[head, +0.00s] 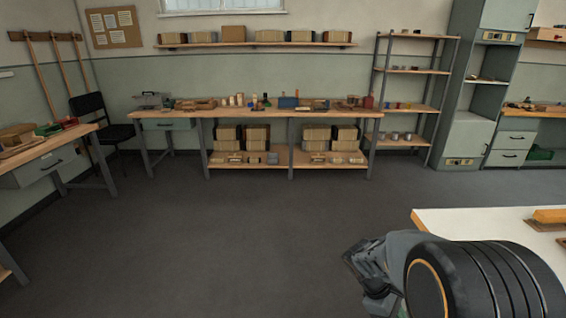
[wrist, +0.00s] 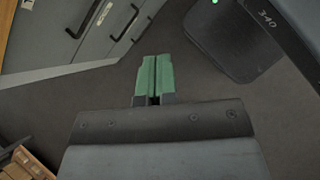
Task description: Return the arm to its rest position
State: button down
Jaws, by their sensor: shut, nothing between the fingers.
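My gripper (wrist: 154,78) shows in the wrist view with its two green fingertips together and nothing between them. It is over the dark floor, apart from any object. In the head view, my arm (head: 470,280) is at the lower right, in front of the white table. The fingertips cannot be made out in the head view.
A white-topped table (head: 465,222) with wooden pieces is at the right. A long workbench (head: 285,113) stands along the back wall, and another bench (head: 48,146) is at the left. Grey drawers (wrist: 85,35) show in the wrist view. The floor (head: 220,235) between is clear.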

jog(key=s+a+r+m+t+y+p, duration=0.1)
jog(key=a+r+m+t+y+p, duration=0.2)
jog(key=r, duration=0.8)
jog(key=s+a+r+m+t+y+p, duration=0.2)
jog(key=a+r+m+p, duration=0.4)
jog(key=r, duration=0.5)
jog(key=a+t+y+p, duration=0.1)
jog(key=t, duration=0.1)
jog(key=shift+s+a+r+m+t, duration=0.15)
jog(key=shift+a+r+m+t, duration=0.15)
jog(key=shift+a+r, duration=0.05)
